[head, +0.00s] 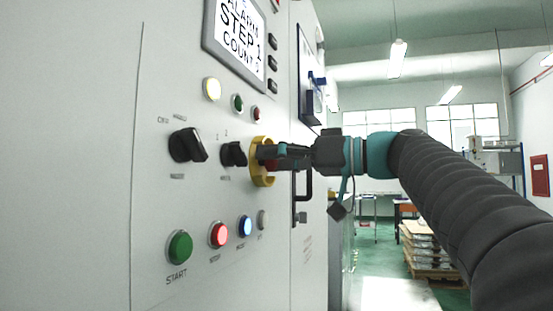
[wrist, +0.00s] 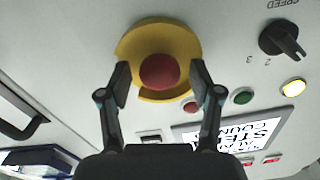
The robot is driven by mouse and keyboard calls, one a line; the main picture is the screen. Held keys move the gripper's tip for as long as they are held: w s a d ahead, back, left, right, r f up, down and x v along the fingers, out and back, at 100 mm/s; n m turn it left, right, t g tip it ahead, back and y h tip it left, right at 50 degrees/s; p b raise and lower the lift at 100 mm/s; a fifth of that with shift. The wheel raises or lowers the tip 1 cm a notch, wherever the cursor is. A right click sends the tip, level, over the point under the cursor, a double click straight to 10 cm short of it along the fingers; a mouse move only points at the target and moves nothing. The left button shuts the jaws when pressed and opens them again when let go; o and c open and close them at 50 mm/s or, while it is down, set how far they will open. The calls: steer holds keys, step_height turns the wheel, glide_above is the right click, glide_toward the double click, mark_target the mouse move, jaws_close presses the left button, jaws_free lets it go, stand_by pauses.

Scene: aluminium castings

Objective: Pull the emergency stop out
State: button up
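The emergency stop is a red mushroom button (wrist: 160,72) in a round yellow collar (wrist: 185,38) on the grey panel. In the head view its yellow collar (head: 258,178) shows at the panel's right part, and most of the red button is hidden behind my gripper (head: 268,155). In the wrist view my gripper (wrist: 160,68) has its two fingers apart, one on each side of the red button. A small gap shows between each fingertip and the button. How far the fingertips reach along the button's depth is hard to tell.
Left of the stop are two black rotary knobs (head: 187,146) (head: 233,154). Below are a green start button (head: 180,247) and several lit buttons. Indicator lamps and an alarm display (head: 240,38) sit above. A black door handle (head: 304,172) is close on the right.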

jaws_close()
steer(key=shift+s+d+b, duration=0.25)
steer(key=shift+d+b, duration=0.15)
steer(key=shift+d, duration=0.3)
steer(key=shift+o, duration=0.9)
jaws_free()
steer(key=shift+d, duration=0.15)
steer(key=v, duration=1.2)
